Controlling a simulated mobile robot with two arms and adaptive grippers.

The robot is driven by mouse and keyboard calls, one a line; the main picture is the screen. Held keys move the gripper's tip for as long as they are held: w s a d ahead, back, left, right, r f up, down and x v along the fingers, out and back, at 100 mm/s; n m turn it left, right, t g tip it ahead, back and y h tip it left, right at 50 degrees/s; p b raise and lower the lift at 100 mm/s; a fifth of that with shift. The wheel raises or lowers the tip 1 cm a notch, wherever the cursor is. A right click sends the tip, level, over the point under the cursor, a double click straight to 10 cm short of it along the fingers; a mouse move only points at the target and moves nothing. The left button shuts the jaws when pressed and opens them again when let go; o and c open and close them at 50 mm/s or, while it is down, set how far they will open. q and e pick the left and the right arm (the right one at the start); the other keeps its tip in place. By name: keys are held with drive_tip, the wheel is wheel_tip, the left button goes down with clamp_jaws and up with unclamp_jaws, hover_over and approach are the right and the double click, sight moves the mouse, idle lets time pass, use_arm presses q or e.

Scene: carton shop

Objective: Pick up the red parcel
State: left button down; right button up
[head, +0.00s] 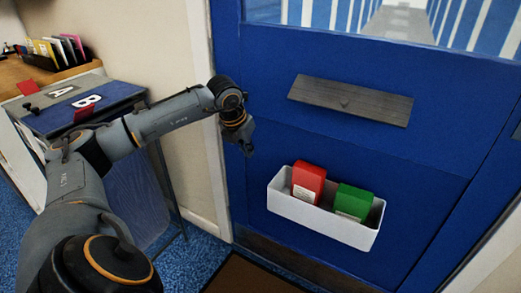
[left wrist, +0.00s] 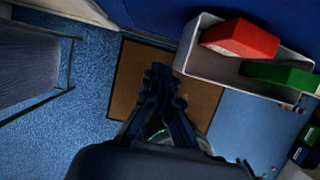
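The red parcel (head: 308,182) stands upright in a white open bin (head: 325,221) fixed to the blue door, beside a green parcel (head: 352,200). A pale label shows on its front. The left wrist view also shows the red parcel (left wrist: 240,39), the green parcel (left wrist: 280,75) and the bin (left wrist: 194,48) at upper right. My left gripper (head: 248,150) is in front of the door, up and left of the bin, apart from the parcels. In the left wrist view its fingers (left wrist: 160,72) are together with nothing between them. My right gripper is not in view.
A grey plate (head: 350,100) is on the door above the bin. A brown mat (head: 255,275) lies on the blue carpet below. At left stand a blue-topped stand marked A and B (head: 85,106) and a counter with a file rack (head: 55,52).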

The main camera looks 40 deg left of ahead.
use_arm(q)
drive_tip(key=shift+s+a, duration=0.3)
drive_tip(key=shift+c, duration=2.1)
unclamp_jaws()
drive_tip(key=shift+r, duration=0.1)
